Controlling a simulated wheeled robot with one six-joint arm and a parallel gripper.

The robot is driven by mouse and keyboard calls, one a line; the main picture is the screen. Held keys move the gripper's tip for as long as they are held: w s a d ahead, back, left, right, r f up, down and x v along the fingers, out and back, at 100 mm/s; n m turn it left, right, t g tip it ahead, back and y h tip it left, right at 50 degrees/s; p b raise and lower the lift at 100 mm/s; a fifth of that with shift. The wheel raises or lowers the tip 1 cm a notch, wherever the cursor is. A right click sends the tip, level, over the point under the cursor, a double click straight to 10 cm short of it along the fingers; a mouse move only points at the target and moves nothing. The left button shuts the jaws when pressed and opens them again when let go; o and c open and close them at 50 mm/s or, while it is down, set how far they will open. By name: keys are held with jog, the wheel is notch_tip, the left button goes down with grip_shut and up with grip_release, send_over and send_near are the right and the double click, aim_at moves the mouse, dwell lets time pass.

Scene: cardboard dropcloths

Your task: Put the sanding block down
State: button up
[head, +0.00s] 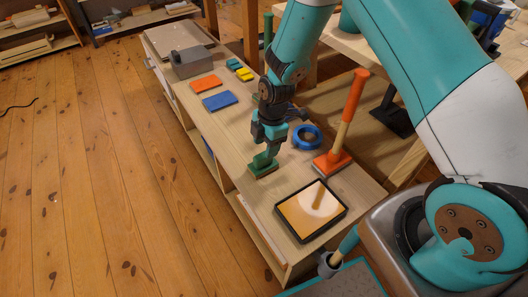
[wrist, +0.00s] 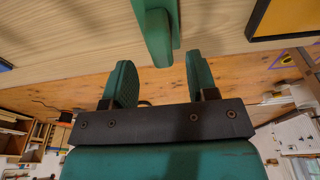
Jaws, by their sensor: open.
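The green sanding block (head: 263,168) rests on the pale wooden bench top (head: 232,135), near its left edge. My gripper (head: 267,150) is directly above the block, pointing down, with its fingertips close to the block's top. In the wrist view the green block (wrist: 155,35) lies on the wood, just beyond the gap between my green fingers (wrist: 160,78). The fingers are apart, with a clear gap and nothing held between them. In the head view the fingers partly merge with the green of the block.
A black-rimmed tray (head: 312,232) with a yellow-orange surface lies nearer me. An orange-handled tool (head: 350,110) stands to the right, beside a blue ring (head: 307,137). Farther back are a blue sheet (head: 220,101), an orange sheet (head: 206,84) and a grey box (head: 192,62).

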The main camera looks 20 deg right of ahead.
jog(key=r, duration=0.4)
jog(key=d+r+p, duration=0.1)
jog(key=r, duration=0.1)
jog(key=shift+w, duration=0.1)
jog(key=s+a+r+m+y, duration=0.1)
jog(key=s+a+r+m, duration=0.15)
jog(key=r, duration=0.55)
jog(key=s+a+r+m, duration=0.2)
jog(key=s+r+m, duration=0.15)
jog(key=r, duration=0.35)
jog(key=s+r+m, duration=0.3)
jog(key=s+r, duration=0.2)
jog(key=s, duration=0.3)
jog(key=s+a+r+m+y, duration=0.1)
jog(key=s+r+m, duration=0.3)
jog(key=s, duration=0.5)
jog(key=shift+s+r, duration=0.15)
jog(key=shift+r, duration=0.75)
